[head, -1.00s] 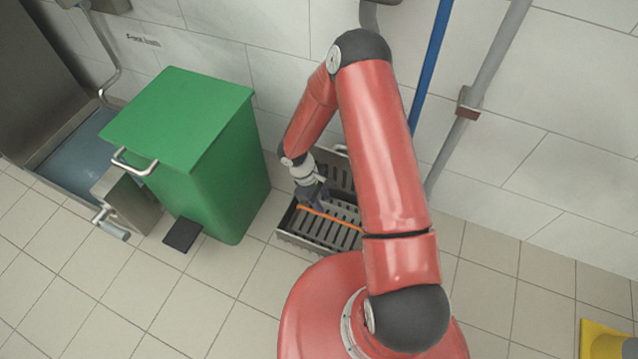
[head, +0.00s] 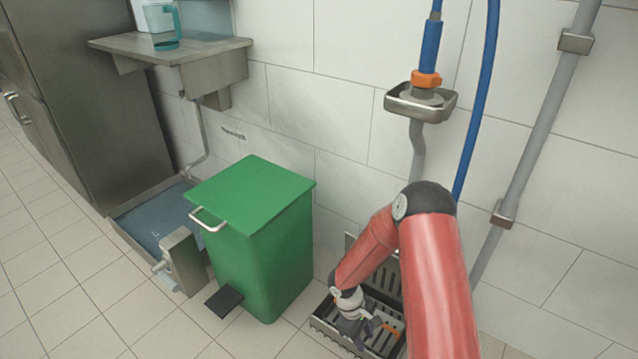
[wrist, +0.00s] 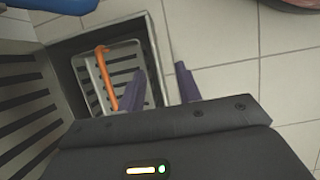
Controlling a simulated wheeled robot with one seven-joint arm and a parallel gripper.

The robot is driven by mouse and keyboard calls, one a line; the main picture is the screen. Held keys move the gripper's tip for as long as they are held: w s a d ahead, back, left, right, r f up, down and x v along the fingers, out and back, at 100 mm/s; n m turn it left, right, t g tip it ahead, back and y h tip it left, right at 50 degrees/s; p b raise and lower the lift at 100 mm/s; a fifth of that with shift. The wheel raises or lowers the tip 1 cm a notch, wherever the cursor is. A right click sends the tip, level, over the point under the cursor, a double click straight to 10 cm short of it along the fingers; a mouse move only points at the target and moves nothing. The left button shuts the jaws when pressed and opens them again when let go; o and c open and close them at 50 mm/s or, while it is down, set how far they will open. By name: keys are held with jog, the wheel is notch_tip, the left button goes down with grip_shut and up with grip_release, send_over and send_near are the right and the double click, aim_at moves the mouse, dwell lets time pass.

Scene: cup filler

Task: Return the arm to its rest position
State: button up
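My red arm (head: 440,265) reaches down beside the green bin in the head view, bent at a dark elbow. My gripper (wrist: 160,68) hangs low over a slotted metal floor drain (head: 320,322). In the wrist view its two purple fingers stand apart with nothing between them. An orange bar (wrist: 107,80) lies across the slotted drain insert (wrist: 122,56), just left of the fingers and apart from them. In the head view the fingertips are small and partly lost against the drain.
A green bin (head: 250,240) with a pedal stands left of the drain. A blue hose (head: 476,110) and grey pipe (head: 540,125) run down the tiled wall. A steel shelf (head: 215,62) holds a teal jug (head: 168,28). Tiled floor is clear at front left.

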jog(key=s+d+r+m+t+p, duration=0.1)
jog(key=d+r+m+t+p, duration=0.15)
jog(key=r, duration=1.35)
jog(key=s+d+r+m+t+p, duration=0.1)
jog(key=d+r+m, duration=0.15)
jog(key=r, duration=1.25)
jog(key=s+a+r+m+t+y+p, duration=0.2)
jog(key=s+r+m+t, duration=0.3)
jog(key=s+r, duration=1.1)
notch_tip(320, 180, up, 4)
jog(key=shift+s+f+m+y+p, duration=0.2)
jog(key=shift+s+m+y+p, duration=0.15)
jog(key=shift+y, duration=0.55)
jog(key=shift+w, duration=0.15)
jog(key=shift+c, duration=0.3)
